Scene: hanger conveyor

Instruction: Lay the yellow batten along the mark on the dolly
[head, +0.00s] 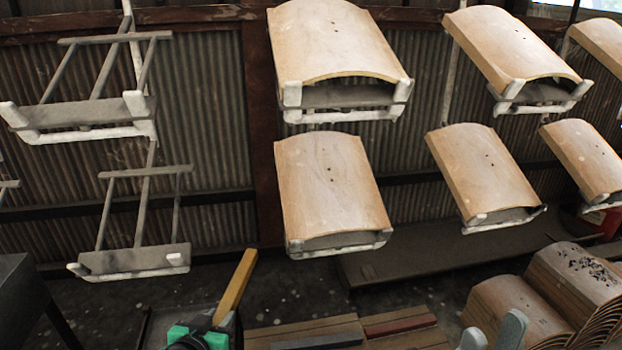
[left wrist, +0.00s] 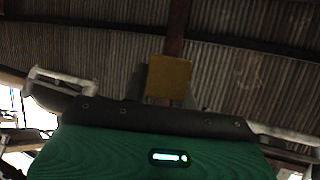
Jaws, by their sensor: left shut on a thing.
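The yellow batten (head: 236,286) is held by my left gripper (head: 222,322) at the bottom of the head view, tilted with its upper end leaning right. In the left wrist view the batten (left wrist: 169,77) shows end-on beyond the dark edge of my green gripper housing. My left gripper is shut on its lower part. A low wooden plank surface (head: 285,328), which looks like the dolly, lies to the right of the batten, cut off by the frame. I cannot make out the mark. My right gripper (head: 492,335) shows two grey fingertips, apart and empty.
A dark grey strip (head: 320,337) and a red strip (head: 398,325) lie on the planks. Curved wooden panels (head: 545,290) are stacked at lower right. Conveyor hangers carry curved panels (head: 333,185); empty hangers (head: 140,225) hang at left.

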